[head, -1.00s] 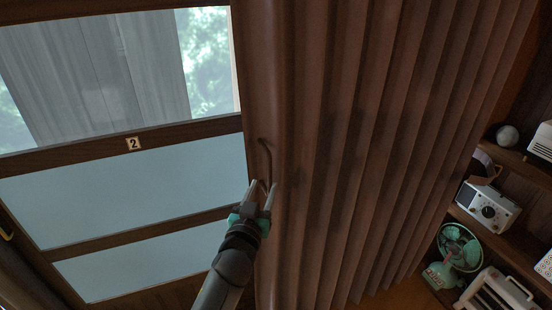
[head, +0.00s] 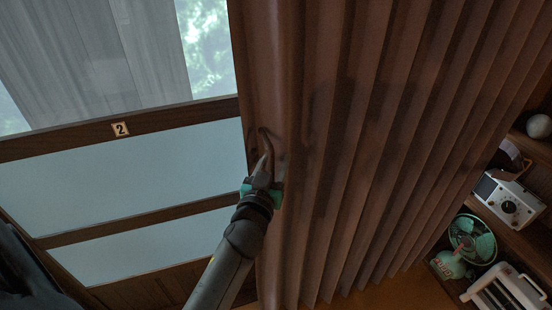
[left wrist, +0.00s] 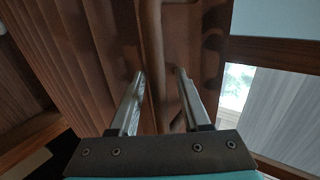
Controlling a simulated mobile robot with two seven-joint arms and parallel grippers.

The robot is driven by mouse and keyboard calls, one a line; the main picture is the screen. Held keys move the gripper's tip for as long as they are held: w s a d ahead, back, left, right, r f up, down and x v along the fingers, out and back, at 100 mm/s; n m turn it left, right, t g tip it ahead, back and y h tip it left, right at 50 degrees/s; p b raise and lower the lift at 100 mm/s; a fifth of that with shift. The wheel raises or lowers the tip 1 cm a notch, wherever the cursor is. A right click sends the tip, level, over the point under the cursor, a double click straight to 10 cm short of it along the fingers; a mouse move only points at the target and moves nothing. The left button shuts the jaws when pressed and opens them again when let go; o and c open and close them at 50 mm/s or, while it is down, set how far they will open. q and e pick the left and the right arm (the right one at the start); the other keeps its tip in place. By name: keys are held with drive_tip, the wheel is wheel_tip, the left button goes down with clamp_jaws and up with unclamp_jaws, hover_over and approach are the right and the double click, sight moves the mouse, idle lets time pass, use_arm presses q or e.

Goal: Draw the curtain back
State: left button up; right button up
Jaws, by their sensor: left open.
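The brown pleated curtain (head: 345,140) hangs closed over the right part of the opening, its left edge beside the window. My right gripper is not in view.
A wood-framed sliding panel (head: 140,185) with a small "2" label (head: 121,129) is left of the curtain. Shelves at the right hold a radio (head: 508,200), a green fan (head: 472,240), a white heater (head: 510,290) and a round pale object (head: 538,126).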

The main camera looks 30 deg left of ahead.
use_arm(q)
clamp_jaws()
idle(1.3)
